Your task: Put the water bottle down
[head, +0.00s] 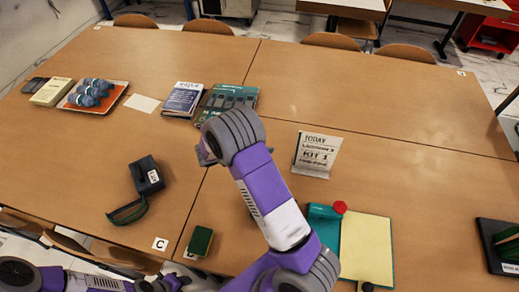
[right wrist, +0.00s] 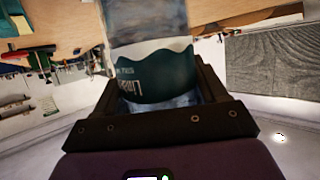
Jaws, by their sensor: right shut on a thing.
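The water bottle (right wrist: 151,75) is clear with a teal and white label, and the label's lettering appears upside down in the right wrist view. My right gripper (right wrist: 158,90) is shut on it, with dark fingers on both sides of the bottle. The bottle's top and bottom ends are not both visible in that view. In the head view my right arm reaches over the middle of the table (head: 380,100) and its wrist hides most of the gripper and the bottle. My left arm shows low at the left; its gripper is not clearly seen.
A sign stand (head: 315,154), a yellow pad (head: 366,248) and a teal item (head: 323,213) lie to the right. Books (head: 184,98), an orange tray (head: 118,97) and a black device (head: 146,175) are left. A green block (head: 200,241) is near the front. The back right is clear.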

